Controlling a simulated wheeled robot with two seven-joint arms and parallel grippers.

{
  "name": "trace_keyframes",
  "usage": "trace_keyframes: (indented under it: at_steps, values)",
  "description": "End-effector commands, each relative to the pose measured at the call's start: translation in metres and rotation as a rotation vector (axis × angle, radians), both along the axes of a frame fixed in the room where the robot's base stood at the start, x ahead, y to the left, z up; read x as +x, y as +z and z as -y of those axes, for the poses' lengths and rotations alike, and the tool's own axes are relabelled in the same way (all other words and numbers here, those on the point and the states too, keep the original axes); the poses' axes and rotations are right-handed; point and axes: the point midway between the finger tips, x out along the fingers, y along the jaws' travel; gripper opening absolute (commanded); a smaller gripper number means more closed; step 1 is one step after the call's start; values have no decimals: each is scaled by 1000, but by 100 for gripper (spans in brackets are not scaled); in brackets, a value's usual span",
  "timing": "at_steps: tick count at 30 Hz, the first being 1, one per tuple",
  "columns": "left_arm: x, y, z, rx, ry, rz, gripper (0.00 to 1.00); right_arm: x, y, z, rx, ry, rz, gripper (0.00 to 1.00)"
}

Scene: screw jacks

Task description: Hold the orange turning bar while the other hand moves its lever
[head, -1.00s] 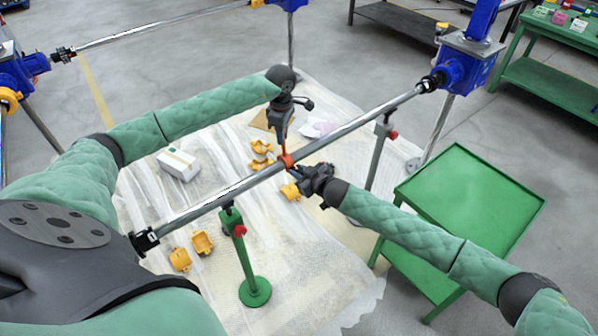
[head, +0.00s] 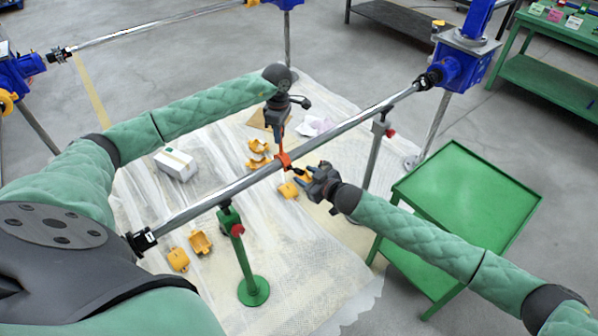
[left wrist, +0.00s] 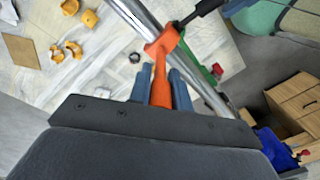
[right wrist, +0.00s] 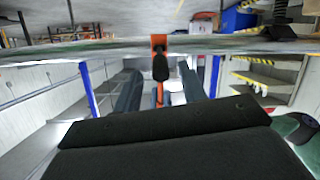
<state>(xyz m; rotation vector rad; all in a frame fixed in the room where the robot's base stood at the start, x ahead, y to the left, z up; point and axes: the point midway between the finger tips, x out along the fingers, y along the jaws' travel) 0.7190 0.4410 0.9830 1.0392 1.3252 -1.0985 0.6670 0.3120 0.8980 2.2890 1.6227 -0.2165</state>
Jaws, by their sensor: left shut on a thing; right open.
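The orange turning bar (head: 283,160) sits around the long metal shaft (head: 240,184) near its middle. In the left wrist view its orange handle (left wrist: 161,88) runs down between the fingers of my left gripper (left wrist: 160,85), which is shut on it. The black lever (left wrist: 200,10) sticks out from the bar's far side. In the right wrist view the lever's dark end (right wrist: 160,66) shows in front of the orange bar. My right gripper (head: 309,178) is open, beside the lever on the shaft's near right side. The lever appears between its spread fingers, apart from them.
A green stand (head: 246,260) and a grey stand (head: 375,150) support the shaft. Yellow clamp parts (head: 201,243) and a white box (head: 176,164) lie on the sheet below. A green table (head: 470,195) stands at the right, close to my right arm.

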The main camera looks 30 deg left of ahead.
Motion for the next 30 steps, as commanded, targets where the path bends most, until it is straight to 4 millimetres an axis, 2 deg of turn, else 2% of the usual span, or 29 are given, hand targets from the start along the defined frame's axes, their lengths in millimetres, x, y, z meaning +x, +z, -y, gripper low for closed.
trace_keyframes:
  at_steps: [6,12,28,29,30]
  values:
    - [0,1,0,0,1,1,0,-13,12,33,1,0,0,41]
    - [0,1,-1,0,1,1,0,-20,18,51,1,0,0,41]
    - [0,1,-1,0,1,1,0,-22,21,57,1,1,0,41]
    - [0,1,-1,0,1,1,26,-22,21,57,1,1,0,41]
    - [0,1,-1,0,1,1,33,-22,21,57,1,1,0,41]
